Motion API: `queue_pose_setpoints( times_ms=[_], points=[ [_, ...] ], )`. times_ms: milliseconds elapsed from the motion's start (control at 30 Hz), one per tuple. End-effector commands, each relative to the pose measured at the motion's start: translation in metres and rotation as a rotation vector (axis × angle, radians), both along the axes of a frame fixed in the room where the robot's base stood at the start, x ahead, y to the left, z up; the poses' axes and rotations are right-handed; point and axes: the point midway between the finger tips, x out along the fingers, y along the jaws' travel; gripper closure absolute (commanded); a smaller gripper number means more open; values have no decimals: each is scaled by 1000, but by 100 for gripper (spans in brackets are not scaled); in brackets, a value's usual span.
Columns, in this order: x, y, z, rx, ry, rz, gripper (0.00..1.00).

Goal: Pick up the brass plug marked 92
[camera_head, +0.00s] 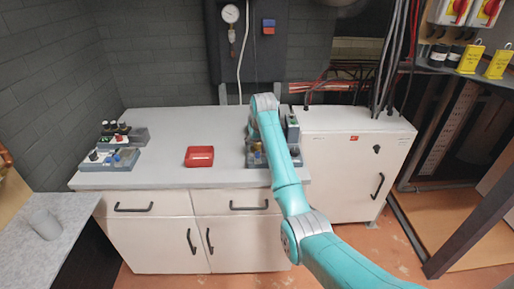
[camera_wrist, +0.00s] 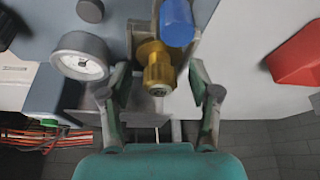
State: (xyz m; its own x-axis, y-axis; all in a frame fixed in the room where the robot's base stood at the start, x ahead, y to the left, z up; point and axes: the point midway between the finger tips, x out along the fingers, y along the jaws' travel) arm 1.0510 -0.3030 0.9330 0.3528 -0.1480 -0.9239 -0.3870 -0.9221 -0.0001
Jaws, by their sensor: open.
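A brass plug (camera_wrist: 157,68) with a knurled end shows in the middle of the wrist view. No marking 92 can be read on it. My gripper (camera_wrist: 160,82) is open, with one finger on each side of the plug and a gap on both sides. A blue-capped part (camera_wrist: 177,22) stands right beside the plug. In the head view my teal arm reaches over the right part of the counter, and my gripper is hidden behind it. A small brass-coloured part (camera_head: 257,147) shows just left of the arm there.
A round gauge (camera_wrist: 80,58) is left of the plug in the wrist view. A red case (camera_head: 199,156) lies mid-counter (camera_head: 160,178). A white cabinet (camera_head: 345,165) stands at right. The counter between the left trays and red case is clear.

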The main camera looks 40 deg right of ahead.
Motion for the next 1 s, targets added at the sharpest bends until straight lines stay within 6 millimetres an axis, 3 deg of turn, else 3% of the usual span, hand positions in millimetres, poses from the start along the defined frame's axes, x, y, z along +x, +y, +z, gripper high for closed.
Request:
queue_pose_setpoints(
  times_ms=[33, 267, 633, 1000],
  points=[
    [0, 0, 0, 0, 0, 0, 43],
    [0, 0, 0, 0, 0, 0, 100],
    [0, 0, 7, -1, -2, 0, 100],
    [1, 0, 71, -2, -4, 0, 100]
  ],
)
